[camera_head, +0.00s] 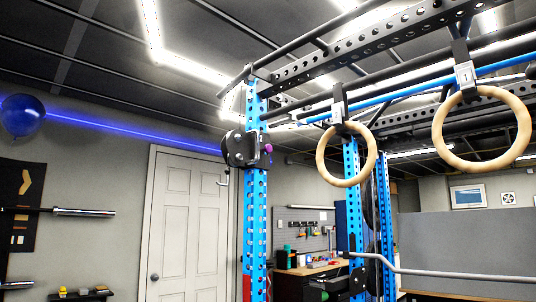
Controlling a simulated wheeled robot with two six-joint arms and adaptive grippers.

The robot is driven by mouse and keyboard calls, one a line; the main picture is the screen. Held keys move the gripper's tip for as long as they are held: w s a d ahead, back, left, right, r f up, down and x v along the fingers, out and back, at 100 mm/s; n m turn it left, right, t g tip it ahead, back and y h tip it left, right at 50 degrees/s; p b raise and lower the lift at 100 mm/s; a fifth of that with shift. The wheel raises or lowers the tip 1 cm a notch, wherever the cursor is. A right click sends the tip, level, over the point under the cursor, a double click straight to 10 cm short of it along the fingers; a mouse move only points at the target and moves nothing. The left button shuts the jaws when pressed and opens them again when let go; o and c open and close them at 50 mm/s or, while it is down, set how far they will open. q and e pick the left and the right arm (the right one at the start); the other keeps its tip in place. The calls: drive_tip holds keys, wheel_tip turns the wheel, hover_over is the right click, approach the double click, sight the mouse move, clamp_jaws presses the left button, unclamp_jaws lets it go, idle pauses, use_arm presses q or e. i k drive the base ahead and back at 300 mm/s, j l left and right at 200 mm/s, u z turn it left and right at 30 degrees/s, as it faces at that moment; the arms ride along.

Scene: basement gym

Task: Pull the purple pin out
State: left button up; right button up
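The purple pin (268,148) shows as a small purple knob on the right side of a black bracket (240,149). The bracket is mounted on a blue perforated rack upright (256,210), high up near the middle of the camera_head view. The knob sits against the bracket, and the pin's shaft is hidden. Neither of my grippers is in view.
Two wooden rings (346,154) hang from the rack's top bars at the right. A grey curved bar (440,273) crosses the lower right. A white door (188,225) stands behind the upright. A barbell sleeve (84,212) juts in at the left.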

sight(268, 149)
drive_tip(key=i+j+z, duration=0.1)
drive_tip(key=z, duration=0.35)
drive_tip(key=i+j+z, duration=0.2)
drive_tip(key=z, duration=0.3)
drive_tip(key=i+j+z, duration=0.25)
drive_tip(key=z, duration=0.2)
